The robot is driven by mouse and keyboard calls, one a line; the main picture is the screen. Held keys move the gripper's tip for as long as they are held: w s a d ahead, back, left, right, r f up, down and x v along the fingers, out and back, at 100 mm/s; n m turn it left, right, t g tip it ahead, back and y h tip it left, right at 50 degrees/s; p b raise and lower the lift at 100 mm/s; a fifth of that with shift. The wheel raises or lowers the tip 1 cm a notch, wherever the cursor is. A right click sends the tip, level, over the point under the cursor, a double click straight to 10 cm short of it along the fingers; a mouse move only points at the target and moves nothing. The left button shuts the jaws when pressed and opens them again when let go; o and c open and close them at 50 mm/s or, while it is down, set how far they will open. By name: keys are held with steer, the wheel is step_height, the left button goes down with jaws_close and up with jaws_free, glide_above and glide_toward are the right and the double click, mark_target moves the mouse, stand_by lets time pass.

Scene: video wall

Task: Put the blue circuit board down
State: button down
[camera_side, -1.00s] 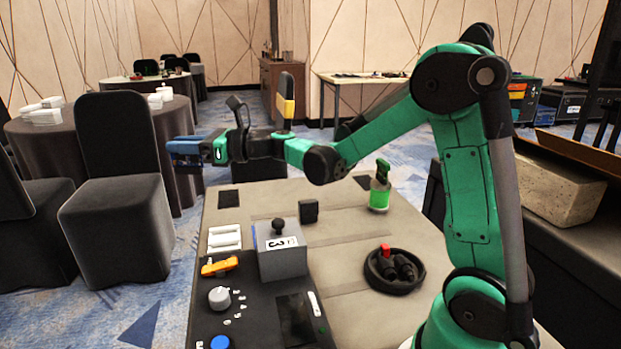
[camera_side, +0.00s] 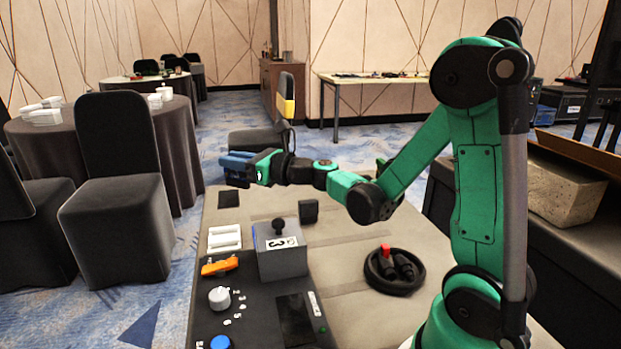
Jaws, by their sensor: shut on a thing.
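My gripper (camera_side: 250,169) is above the far end of the grey table, pointing left. It is shut on the blue circuit board (camera_side: 235,160), which shows as a small dark blue shape at the gripper's tip. The board is held in the air, apart from the table top (camera_side: 345,262). The jaws and the board overlap in the picture, so the exact grip is hard to make out.
A dark square pad (camera_side: 229,199) lies at the table's far left. A control panel (camera_side: 262,310) fills the front left.

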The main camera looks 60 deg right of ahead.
steer(key=s+d+f+n+g+y, duration=0.1)
steer(key=s+d+f+y, duration=0.1)
steer(key=s+d+f, duration=0.5)
steer(key=s+d+f+n+y, duration=0.2)
steer(key=s+d+f, duration=0.15)
steer(key=d, duration=0.65)
steer(key=shift+s+f, duration=0.15)
steer(key=shift+f, duration=2.7)
steer(key=shift+f, duration=0.95)
